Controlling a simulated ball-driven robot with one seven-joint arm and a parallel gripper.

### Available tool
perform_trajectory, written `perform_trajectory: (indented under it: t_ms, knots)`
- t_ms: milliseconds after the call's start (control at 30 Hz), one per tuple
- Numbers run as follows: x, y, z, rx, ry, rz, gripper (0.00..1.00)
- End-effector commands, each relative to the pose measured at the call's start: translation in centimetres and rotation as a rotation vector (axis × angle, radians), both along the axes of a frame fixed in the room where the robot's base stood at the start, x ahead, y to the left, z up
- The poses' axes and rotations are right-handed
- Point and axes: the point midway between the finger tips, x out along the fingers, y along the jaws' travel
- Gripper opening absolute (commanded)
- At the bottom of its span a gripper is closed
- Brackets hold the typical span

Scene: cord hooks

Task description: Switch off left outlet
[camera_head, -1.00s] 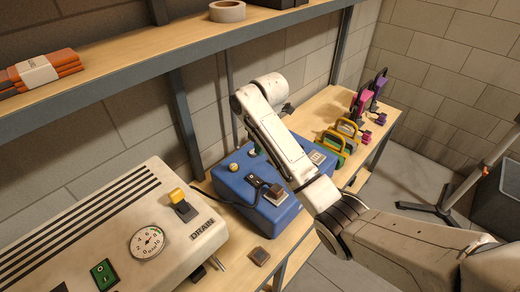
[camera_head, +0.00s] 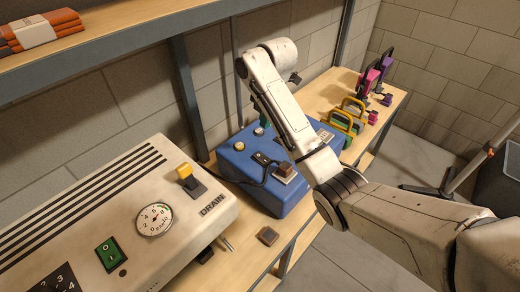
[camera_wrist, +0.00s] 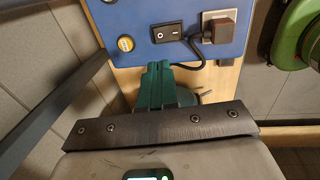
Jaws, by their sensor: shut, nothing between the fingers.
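The blue box (camera_head: 262,193) stands on the bench behind my arm. My arm hides part of the box in the head view. I cannot tell the rocker's position.
A cream machine marked DRAIN (camera_head: 120,215) with a gauge stands at left. A small brown block (camera_head: 267,236) lies on the bench (camera_head: 240,262). Green and yellow reels (camera_head: 345,122) and pink and purple tools (camera_head: 373,85) stand to the right. A shelf (camera_head: 120,50) runs above.

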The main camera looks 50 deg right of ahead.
Motion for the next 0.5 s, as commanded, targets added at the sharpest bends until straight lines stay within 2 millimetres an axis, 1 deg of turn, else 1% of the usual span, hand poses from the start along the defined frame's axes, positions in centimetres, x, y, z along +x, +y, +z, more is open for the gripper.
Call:
perform_trajectory:
  t_ms: [167, 267, 500]
  knots:
    - [0.1, 0.0, -1.5, 0.001, 0.004, -0.001, 0.00]
    - [0.3, 0.1, -3.2, 0.002, 0.006, -0.002, 0.00]
    - [1.0, 0.1, -7.9, 0.002, 0.005, 0.000, 0.00]
